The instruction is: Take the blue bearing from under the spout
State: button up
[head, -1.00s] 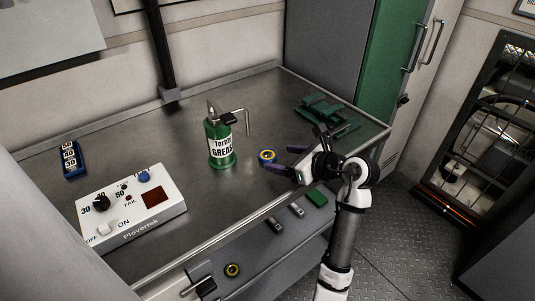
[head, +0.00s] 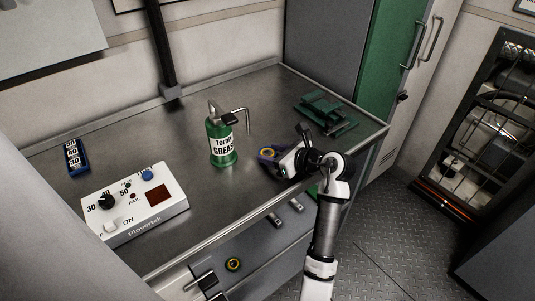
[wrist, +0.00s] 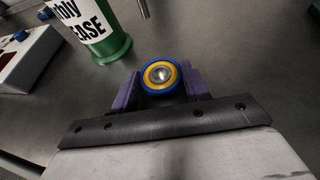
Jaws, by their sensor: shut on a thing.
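The blue bearing (head: 266,153), with a yellow ring and a metal centre, is low over or on the metal bench, right of the green grease can (head: 222,146). My gripper (head: 268,157) has its purple fingers shut on it. In the wrist view the bearing (wrist: 160,76) sits between the two purple fingers (wrist: 160,88), its face towards the camera. The can's bent spout (head: 248,121) shows beyond the bearing, and its tip (wrist: 143,9) is at the top of the wrist view, apart from the bearing. I cannot tell whether the bearing still touches the bench.
A white control box (head: 135,205) stands at the front left, with a blue number block (head: 76,157) behind it. A green fixture (head: 326,112) lies at the back right. The bench (head: 180,125) behind the can is clear.

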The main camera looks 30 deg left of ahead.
jog(key=shift+c, duration=1.1)
jog(key=shift+r, duration=0.1)
